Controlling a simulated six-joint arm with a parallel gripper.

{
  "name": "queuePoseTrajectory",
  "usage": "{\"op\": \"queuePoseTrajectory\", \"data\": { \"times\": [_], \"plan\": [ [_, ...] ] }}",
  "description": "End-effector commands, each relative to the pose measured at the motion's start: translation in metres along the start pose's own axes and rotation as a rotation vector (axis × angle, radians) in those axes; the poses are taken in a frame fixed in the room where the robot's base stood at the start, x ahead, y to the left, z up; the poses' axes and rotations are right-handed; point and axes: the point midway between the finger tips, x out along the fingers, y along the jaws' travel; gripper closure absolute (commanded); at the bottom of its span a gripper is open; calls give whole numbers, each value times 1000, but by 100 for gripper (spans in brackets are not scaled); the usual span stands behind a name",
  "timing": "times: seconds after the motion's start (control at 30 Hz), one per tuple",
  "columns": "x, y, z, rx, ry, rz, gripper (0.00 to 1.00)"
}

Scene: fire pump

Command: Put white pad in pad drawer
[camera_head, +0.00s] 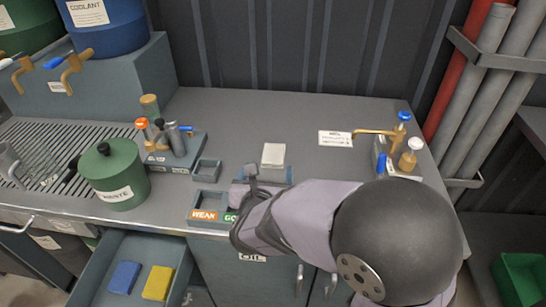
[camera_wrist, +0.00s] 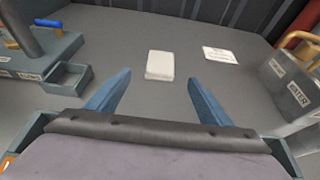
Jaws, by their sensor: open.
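The white pad (camera_head: 273,154) lies flat on the grey bench top, behind my gripper and arm. In the wrist view the white pad (camera_wrist: 160,66) is ahead, between the lines of the two blue fingers. My gripper (camera_wrist: 158,80) is open and empty, with the pad apart from and beyond the fingertips. In the head view my wrist and arm hide most of the gripper. An open drawer (camera_head: 150,245) below the bench front at lower left holds a blue pad (camera_head: 124,277) and a yellow pad (camera_head: 158,283). No label on this drawer is readable.
A tray marked WEAR (camera_head: 204,215) stands at the bench front, partly behind my arm. A small open box (camera_head: 207,170), a tool stand (camera_head: 176,158) and a green waste can (camera_head: 117,177) stand left. A white card (camera_head: 336,139) lies right. The bench behind the pad is clear.

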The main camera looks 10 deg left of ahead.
Motion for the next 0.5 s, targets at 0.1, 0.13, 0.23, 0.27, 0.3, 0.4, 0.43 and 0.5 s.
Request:
{"op": "queuePoseTrajectory", "data": {
  "times": [0.1, 0.13, 0.23, 0.27, 0.3, 0.4, 0.43, 0.5],
  "plan": [
    [27, 0, 2, 1, 2, -7, 27],
    [33, 1, 2, 0, 2, -6, 27],
    [48, 2, 4, 0, 2, -5, 27],
    [51, 2, 4, 0, 2, -4, 27],
    [54, 2, 5, 1, 1, -4, 27],
    [55, 2, 5, 1, 1, -3, 27],
    [56, 2, 5, 0, 1, -3, 27],
    [60, 2, 4, -1, 2, -3, 27]
  ]
}}
